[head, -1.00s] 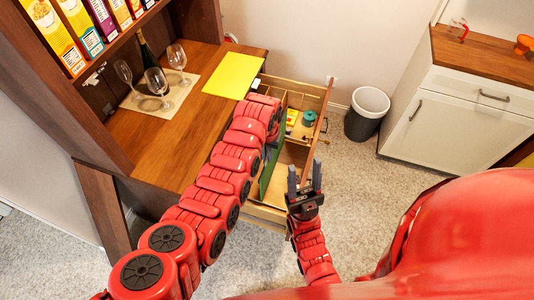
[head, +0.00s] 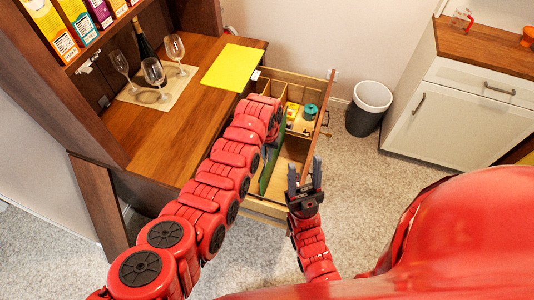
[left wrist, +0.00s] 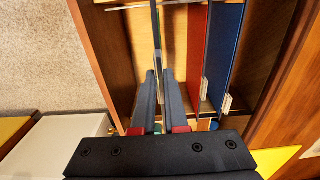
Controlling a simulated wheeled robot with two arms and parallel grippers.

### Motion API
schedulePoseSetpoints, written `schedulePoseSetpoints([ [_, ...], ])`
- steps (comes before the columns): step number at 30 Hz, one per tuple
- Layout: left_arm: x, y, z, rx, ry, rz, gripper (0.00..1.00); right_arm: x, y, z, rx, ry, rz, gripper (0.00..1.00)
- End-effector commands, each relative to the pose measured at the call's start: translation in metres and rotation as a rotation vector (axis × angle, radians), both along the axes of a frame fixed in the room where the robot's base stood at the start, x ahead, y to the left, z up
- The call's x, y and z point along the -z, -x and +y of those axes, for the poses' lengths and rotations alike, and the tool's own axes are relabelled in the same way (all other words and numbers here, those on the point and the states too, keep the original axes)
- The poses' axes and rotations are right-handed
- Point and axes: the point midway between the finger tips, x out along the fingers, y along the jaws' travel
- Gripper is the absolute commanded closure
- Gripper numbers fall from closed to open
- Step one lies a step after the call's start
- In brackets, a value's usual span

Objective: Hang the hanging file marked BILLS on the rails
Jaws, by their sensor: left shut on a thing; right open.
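In the head view a green hanging file (head: 273,169) stands on edge in the open drawer (head: 294,152), partly behind my left arm. My left gripper is hidden there by its own arm. In the left wrist view my left gripper (left wrist: 159,78) is shut on the file's thin upright edge (left wrist: 158,42). A thin metal rail (left wrist: 126,6) crosses the top of that view. I cannot read any marking on the file, or tell whether its hooks rest on the rails. My right gripper (head: 304,180) is open and empty, fingers up, in front of the drawer.
Red (left wrist: 197,50) and blue (left wrist: 224,45) files with pale tabs hang right of the held file. A teal item (head: 310,111) sits in a drawer compartment. A bin (head: 369,108) is right of the drawer.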

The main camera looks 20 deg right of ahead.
Motion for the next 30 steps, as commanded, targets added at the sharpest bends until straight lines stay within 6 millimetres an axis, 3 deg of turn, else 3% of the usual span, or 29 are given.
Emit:
schedulePoseSetpoints([
  [30, 0.054, 0.0, 0.0, 0.0, -0.001, 0.002, 1.0, 0.044, 0.0, 0.0, 0.0, 0.0, 0.0, 0.5],
])
